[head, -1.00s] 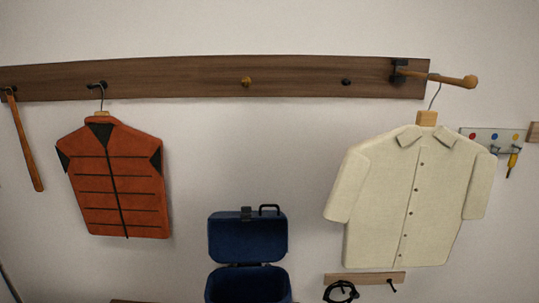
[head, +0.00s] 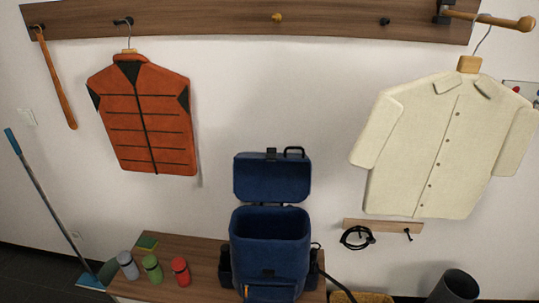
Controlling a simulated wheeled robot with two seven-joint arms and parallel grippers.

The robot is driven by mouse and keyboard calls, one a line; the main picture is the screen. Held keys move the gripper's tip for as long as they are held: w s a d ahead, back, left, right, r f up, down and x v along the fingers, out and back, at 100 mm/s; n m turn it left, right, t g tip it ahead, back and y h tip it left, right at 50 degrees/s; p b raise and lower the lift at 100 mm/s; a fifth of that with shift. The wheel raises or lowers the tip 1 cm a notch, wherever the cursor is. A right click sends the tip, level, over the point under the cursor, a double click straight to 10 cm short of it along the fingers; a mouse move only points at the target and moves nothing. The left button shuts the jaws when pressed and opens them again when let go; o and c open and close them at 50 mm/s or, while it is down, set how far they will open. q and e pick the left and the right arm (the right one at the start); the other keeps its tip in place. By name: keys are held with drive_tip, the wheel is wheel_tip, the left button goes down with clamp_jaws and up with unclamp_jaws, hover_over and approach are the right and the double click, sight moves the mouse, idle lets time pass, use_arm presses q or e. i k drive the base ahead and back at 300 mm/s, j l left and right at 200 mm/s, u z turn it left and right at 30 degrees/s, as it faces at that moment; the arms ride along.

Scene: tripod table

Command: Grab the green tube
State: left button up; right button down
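The green tube (head: 152,268) is a small upright cylinder with a dark cap. It stands on a brown wooden bench (head: 205,258) at the lower left of the head view. A grey-lilac tube (head: 128,265) stands just left of it and a red tube (head: 181,271) just right of it, each with a small gap. Neither of my grippers shows in the head view.
An open blue backpack (head: 270,255) stands on the bench right of the tubes. A green-and-yellow sponge (head: 147,243) lies behind them. A blue-handled mop (head: 45,200) leans at the left. A vest (head: 145,115) and a shirt (head: 435,145) hang above. A dark bin (head: 455,288) stands lower right.

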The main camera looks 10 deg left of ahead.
sight(150, 264)
drive_tip(key=u, duration=1.3)
drive_tip(key=z, duration=0.4)
drive_tip(key=i+j+z, duration=0.1)
drive_tip(key=j+z, duration=0.2)
drive_tip(key=z, duration=0.15)
drive_tip(key=j+z, duration=0.65)
drive_tip(key=z, duration=0.2)
drive_tip(key=j+z, duration=0.45)
